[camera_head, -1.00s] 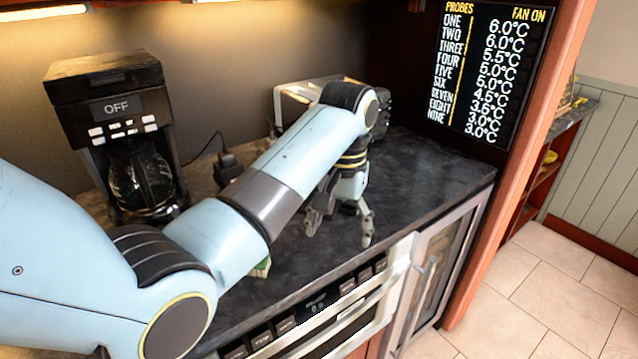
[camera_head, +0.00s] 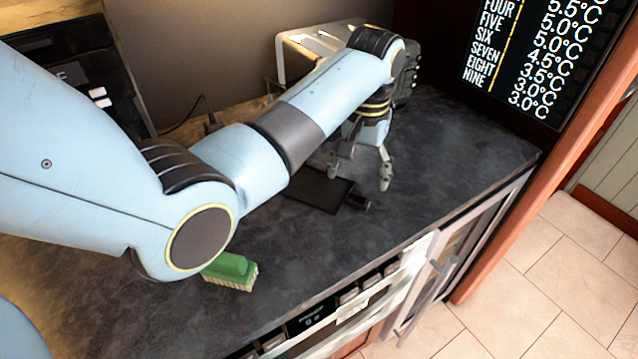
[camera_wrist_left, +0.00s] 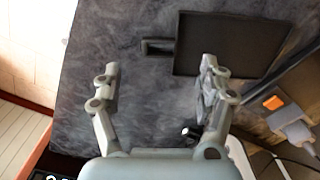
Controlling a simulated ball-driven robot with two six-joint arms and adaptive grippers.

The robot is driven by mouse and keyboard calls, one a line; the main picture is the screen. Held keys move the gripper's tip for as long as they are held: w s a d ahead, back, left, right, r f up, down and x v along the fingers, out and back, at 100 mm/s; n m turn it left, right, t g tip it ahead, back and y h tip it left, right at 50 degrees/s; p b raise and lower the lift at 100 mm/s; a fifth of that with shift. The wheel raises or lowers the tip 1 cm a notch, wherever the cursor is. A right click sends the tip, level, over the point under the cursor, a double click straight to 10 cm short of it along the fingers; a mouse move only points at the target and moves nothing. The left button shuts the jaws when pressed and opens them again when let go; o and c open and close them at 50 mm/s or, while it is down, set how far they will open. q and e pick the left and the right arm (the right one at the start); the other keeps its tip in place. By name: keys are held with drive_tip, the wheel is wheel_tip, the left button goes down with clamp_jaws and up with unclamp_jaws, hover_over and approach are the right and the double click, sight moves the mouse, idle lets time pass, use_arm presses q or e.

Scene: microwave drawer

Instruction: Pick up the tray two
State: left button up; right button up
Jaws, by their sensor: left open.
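A flat dark tray (camera_head: 316,190) with a short handle lies on the dark countertop. In the left wrist view the tray (camera_wrist_left: 232,45) shows as a black rectangle with a raised rim, its handle (camera_wrist_left: 157,47) pointing left. My left gripper (camera_head: 360,178) is above the counter near the tray's right side, fingers pointing down. In the wrist view the left gripper (camera_wrist_left: 158,68) is open and empty, with the handle between and beyond its fingertips. My left arm hides part of the counter behind the tray. My right gripper is not in view.
A green brush (camera_head: 232,270) lies on the counter, left of the tray. A toaster (camera_head: 300,52) stands behind my left arm, and a coffee maker (camera_head: 85,60) at the far left. The counter's right part is clear.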

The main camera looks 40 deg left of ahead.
sight(358, 194)
use_arm(q)
drive_tip(key=shift+f, duration=0.8)
wheel_tip(358, 194, down, 5)
drive_tip(key=shift+w+r+p, duration=0.1)
drive_tip(key=shift+r+p, duration=0.1)
drive_tip(key=shift+p, duration=0.15)
drive_tip(key=shift+f, duration=0.15)
drive_tip(key=c, duration=0.4)
clamp_jaws()
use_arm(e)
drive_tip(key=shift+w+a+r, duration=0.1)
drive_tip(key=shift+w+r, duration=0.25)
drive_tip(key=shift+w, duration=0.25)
